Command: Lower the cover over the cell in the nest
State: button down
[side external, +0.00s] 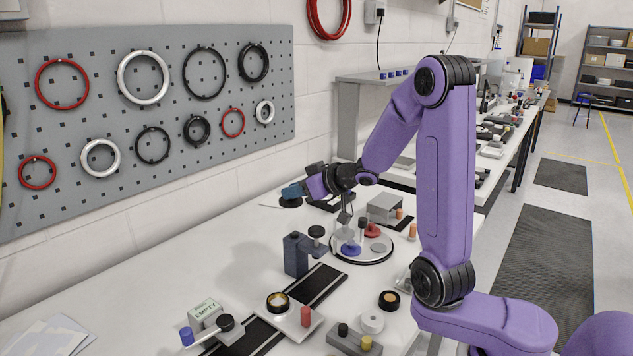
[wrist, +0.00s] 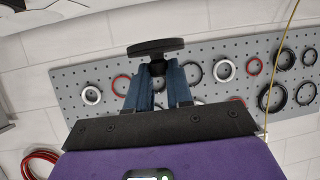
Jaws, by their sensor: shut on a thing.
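My gripper (wrist: 157,75) has blue fingers shut on the short stem of a dark round disc (wrist: 156,47), which looks like the cover. The disc is seen edge-on past the fingertips in the wrist view. In the side external view my gripper (side external: 296,189) is over the back of the white table, with a dark disc shape (side external: 289,203) at its tip. A round dark holder with a pale, amber-edged centre (side external: 278,301) sits on a light plate at the front; it may be the nest with the cell. My gripper is well behind and above it.
A round turntable (side external: 345,258) holds blue, red and grey pieces. A box marked EMPTY (side external: 205,311), a black ring (side external: 389,300) and a white ring (side external: 372,322) are near the front. A pegboard (side external: 130,190) with rings lines the wall.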

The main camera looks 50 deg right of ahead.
jog(key=s+a+f+n+g+y, duration=0.25)
jog(key=a+n+y, duration=0.25)
jog(key=a, duration=0.3)
jog(key=n+g+y, duration=0.3)
jog(key=n+y, duration=0.1)
send_over(284, 298)
jog(key=shift+t, duration=0.25)
jog(key=shift+f, duration=5.8)
jog(key=shift+f, duration=0.9)
jog(key=shift+c, duration=2.3)
grip_release()
